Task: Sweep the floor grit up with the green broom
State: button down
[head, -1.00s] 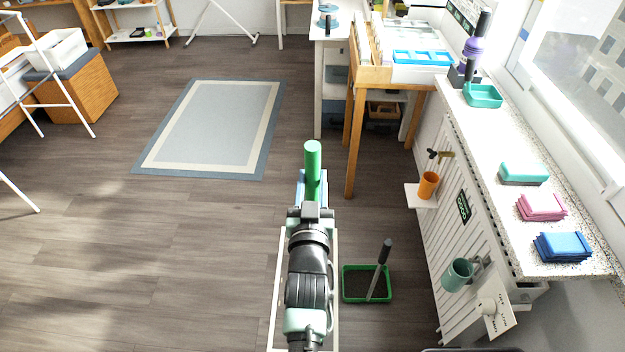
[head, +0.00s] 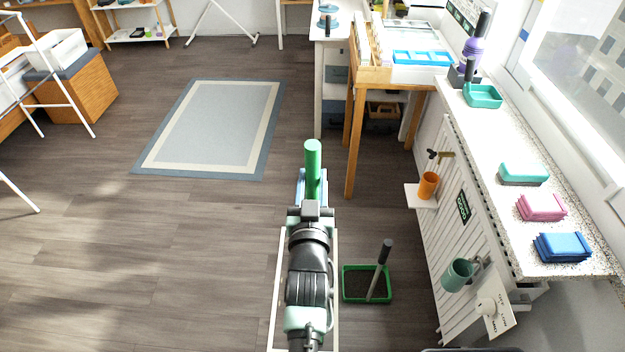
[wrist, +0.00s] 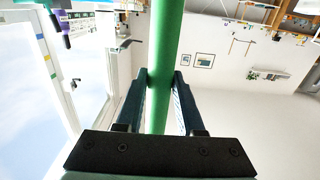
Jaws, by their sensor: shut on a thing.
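The green broom's handle (head: 312,160) stands up above my gripper (head: 312,192) in the head view. In the wrist view the green handle (wrist: 168,30) runs between the two dark fingers of my gripper (wrist: 161,82), which are shut on it. The broom's lower end is hidden behind my arm in the head view. I cannot make out any grit on the visible floor (head: 130,250).
A green tray (head: 345,296) with a dark inside and a grey-handled tool (head: 383,254) stands on the floor right of my arm. A rug (head: 215,125) lies ahead; floor to the left is open.

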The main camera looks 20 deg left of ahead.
jog(key=shift+w+a+r+p, duration=0.2)
jog(key=shift+w+r, duration=0.15)
jog(key=shift+w, duration=0.15)
jog(key=shift+w+a+r+p, duration=0.15)
jog(key=shift+w+r, duration=0.15)
jog(key=shift+w, duration=0.15)
jog(key=shift+w+f, duration=0.1)
jog(key=shift+w, duration=0.2)
jog(key=shift+w+a+r+b, duration=0.15)
jog(key=shift+w, duration=0.35)
jog(key=shift+w+a+r+b, duration=0.1)
jog(key=shift+w+b, duration=0.05)
jog(key=shift+w, duration=0.3)
